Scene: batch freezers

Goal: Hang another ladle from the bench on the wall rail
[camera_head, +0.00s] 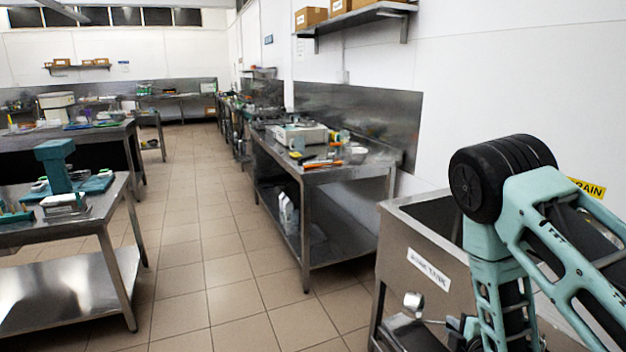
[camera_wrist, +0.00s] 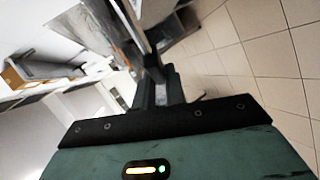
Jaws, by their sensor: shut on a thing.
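My gripper (camera_wrist: 158,78) is shut on a thin, long metal piece (camera_wrist: 132,30), which runs up and left from the fingertips in the wrist view; it looks like a ladle's handle. In the head view a small shiny round bowl (camera_head: 413,300), likely the ladle's, shows in front of the tank at the lower right. My gripper is partly hidden there by my arm. The steel bench (camera_head: 345,174) stands against the right wall with tools on it. I cannot make out the wall rail or hanging ladles in either view.
A steel tank (camera_head: 398,232) with a label stands close beside my arm. A wall shelf (camera_head: 356,20) with boxes is above the bench. Another steel table (camera_head: 100,212) stands at the left. The tiled aisle (camera_head: 205,240) between is clear.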

